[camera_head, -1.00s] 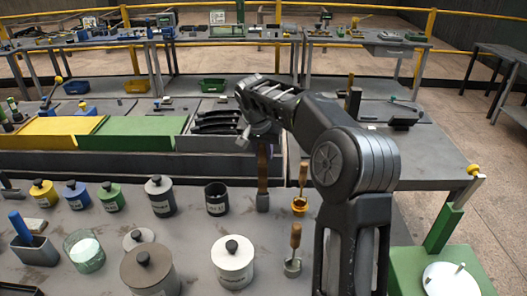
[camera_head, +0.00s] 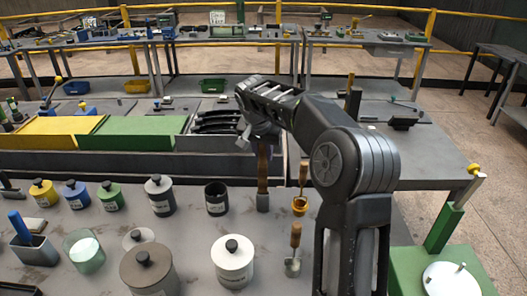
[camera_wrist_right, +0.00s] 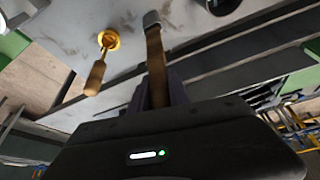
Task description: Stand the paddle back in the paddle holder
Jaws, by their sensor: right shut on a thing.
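My right gripper (camera_head: 264,140) is shut on the paddle (camera_head: 263,175), a brown wooden stick with a grey lower end, pointing down over the grey bench. The paddle also shows in the right wrist view (camera_wrist_right: 155,55), running away from the jaws. A dark open-topped can (camera_head: 216,199) with a small label stands just left of the paddle, apart from it; it may be the paddle holder, but I cannot read its label. I cannot tell whether the paddle's tip touches the bench. My left gripper is not in view.
A brass ladle (camera_head: 300,206) and a metal scoop (camera_head: 293,266), both wooden-handled, are right of the paddle. Lidded white (camera_head: 233,265), brown (camera_head: 149,274) and grey (camera_head: 159,196) jars stand to the left. A raised tray edge (camera_head: 225,163) runs behind the can.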

